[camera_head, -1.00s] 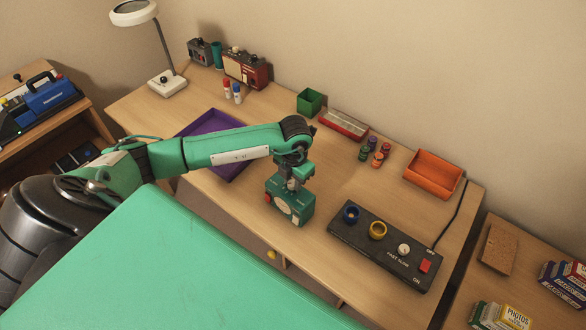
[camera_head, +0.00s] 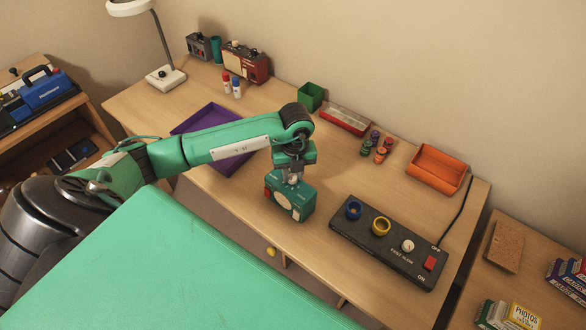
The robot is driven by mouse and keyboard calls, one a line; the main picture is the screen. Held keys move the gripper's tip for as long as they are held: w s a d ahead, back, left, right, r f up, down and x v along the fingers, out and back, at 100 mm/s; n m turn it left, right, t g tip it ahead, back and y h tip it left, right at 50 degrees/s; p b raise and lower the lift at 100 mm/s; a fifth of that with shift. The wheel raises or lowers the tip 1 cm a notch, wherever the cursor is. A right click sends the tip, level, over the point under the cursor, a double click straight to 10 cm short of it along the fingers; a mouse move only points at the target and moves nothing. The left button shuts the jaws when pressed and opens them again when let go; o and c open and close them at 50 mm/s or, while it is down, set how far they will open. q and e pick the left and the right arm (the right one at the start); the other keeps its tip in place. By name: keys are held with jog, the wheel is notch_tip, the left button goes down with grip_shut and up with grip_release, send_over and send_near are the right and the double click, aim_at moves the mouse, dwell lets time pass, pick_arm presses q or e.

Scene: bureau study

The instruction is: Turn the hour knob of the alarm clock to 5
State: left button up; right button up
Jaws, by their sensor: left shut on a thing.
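The alarm clock (camera_head: 291,203) is a small teal box with a pale dial and a red part on its front. It stands on the desk near the front edge, left of the black control box. My left gripper (camera_head: 293,180) comes down from above onto the clock's top. It is shut on the hour knob, which the fingers mostly hide. The knob's pointer and the hour marks are too small and covered to read. My right gripper is not in view.
A black control box (camera_head: 340,231) with blue, yellow and white knobs stands right of the clock. A purple tray (camera_head: 190,122) lies behind my left arm. Small jars (camera_head: 381,154), an orange bin (camera_head: 436,172) and a green box (camera_head: 311,94) stand farther back.

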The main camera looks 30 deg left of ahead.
pick_arm(q)
jog(key=n, duration=0.3)
jog(key=shift+n, duration=0.4)
jog(key=n, duration=0.2)
jog(key=shift+n, duration=0.3)
jog(key=n, duration=0.3)
jog(key=shift+p, duration=0.4)
jog(key=shift+s+n, duration=0.1)
jog(key=shift+n, duration=1.3)
jog(key=o, duration=1)
